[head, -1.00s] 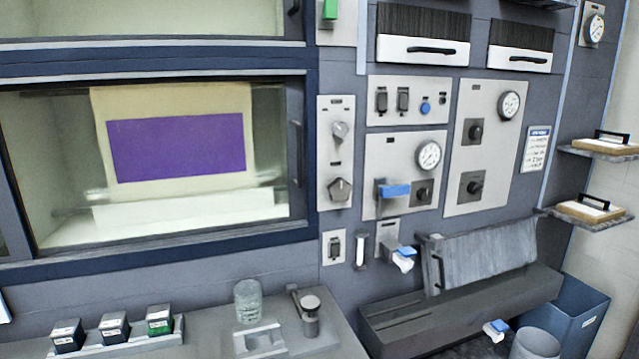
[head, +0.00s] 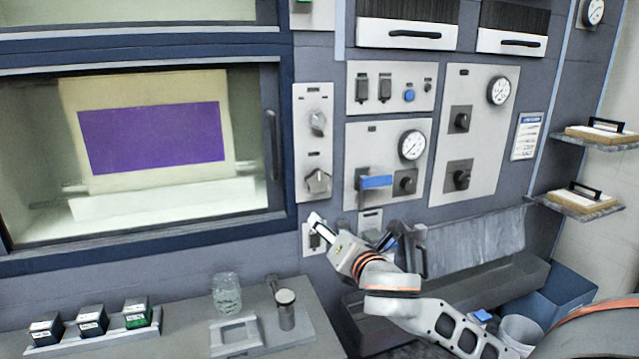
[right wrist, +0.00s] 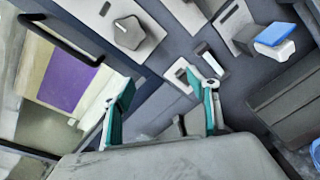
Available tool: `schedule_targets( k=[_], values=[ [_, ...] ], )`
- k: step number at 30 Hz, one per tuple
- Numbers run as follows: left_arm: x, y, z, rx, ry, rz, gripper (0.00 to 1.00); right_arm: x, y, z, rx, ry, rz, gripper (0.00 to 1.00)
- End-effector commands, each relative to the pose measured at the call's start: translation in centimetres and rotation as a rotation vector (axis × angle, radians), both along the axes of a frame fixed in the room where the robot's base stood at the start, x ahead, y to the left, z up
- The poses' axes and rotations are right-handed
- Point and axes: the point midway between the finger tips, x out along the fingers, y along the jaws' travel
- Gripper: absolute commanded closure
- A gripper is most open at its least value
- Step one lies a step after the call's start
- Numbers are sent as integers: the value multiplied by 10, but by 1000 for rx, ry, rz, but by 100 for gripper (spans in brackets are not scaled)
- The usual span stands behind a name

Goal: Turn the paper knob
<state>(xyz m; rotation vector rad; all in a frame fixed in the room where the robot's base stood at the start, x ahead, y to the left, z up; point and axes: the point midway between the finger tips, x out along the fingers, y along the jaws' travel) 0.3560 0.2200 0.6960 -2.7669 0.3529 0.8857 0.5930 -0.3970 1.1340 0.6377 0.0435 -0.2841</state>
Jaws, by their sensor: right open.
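A narrow pale panel beside the window holds an upper round knob (head: 317,123) and a lower angular knob (head: 318,181). The angular knob also shows in the right wrist view (right wrist: 130,33), ahead of my fingers and up to the left. The labels are too small to read, so I cannot tell which is the paper knob. My right gripper (head: 352,229) is open and empty, below the angular knob and apart from it. Its two teal-sided fingers stand wide apart in the right wrist view (right wrist: 163,94). My left gripper is not in view.
A blue lever (head: 376,182) sticks out to the right of the knob panel. The window's vertical handle (head: 271,145) is to its left. A small switch plate (head: 315,238) is right by my fingers. A jar (head: 227,293) and cartridges (head: 89,321) stand on the bench below.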

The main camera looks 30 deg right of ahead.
Motion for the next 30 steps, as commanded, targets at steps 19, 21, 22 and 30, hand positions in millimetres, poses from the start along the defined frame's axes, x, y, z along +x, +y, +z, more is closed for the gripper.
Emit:
schedule_targets(
  k=[19, 21, 22, 30],
  values=[
    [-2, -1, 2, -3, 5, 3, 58, 67, -24, 75, -332, -47, 35, 41],
    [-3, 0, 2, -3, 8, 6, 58, 77, -26, 75, -332, -48, 36, 41],
    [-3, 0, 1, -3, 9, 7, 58, 80, -27, 75, -331, -47, 36, 41],
    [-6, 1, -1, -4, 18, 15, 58, 96, -31, 74, -332, -46, 36, 41]
  ],
)
